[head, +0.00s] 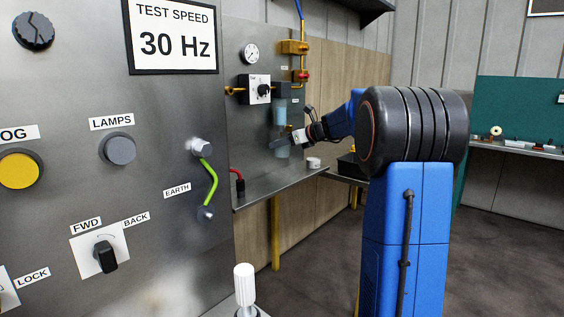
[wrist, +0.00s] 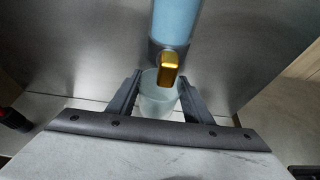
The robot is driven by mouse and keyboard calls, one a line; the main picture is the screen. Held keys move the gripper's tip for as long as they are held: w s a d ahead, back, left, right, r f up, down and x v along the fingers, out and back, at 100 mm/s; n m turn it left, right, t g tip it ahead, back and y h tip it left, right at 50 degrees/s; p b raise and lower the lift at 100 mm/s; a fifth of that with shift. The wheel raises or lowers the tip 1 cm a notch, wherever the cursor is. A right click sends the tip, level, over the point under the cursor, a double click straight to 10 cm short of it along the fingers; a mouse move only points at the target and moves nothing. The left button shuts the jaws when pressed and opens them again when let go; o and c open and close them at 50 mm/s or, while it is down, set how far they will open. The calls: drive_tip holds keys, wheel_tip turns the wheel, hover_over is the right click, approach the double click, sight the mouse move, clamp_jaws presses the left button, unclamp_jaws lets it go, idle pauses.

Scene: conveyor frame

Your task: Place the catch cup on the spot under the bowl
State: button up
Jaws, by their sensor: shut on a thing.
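The catch cup (wrist: 157,104) is a clear, pale cup held upright between the two fingers of my gripper (wrist: 159,80). In the head view the cup (head: 282,152) is small, with my gripper (head: 284,141) reaching it from the right. The bowl (wrist: 172,25) is a blue, see-through cylinder with a brass drain (wrist: 168,68) at its bottom. In the wrist view the drain overlaps the cup's far rim. The bowl (head: 280,108) hangs on the panel above the cup in the head view. The spot below is hidden; I cannot tell whether the cup touches the ledge.
A metal ledge (head: 262,187) runs below the panel (head: 240,130). A small white round item (head: 313,163) stands on it, right of the cup. A dark box (head: 347,165) lies farther right.

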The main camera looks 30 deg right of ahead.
wheel_tip(320, 180, down, 6)
drive_tip(key=shift+s+f, duration=0.1)
drive_tip(key=shift+f, duration=0.35)
drive_tip(key=shift+f, duration=0.15)
drive_tip(key=o, duration=1.1)
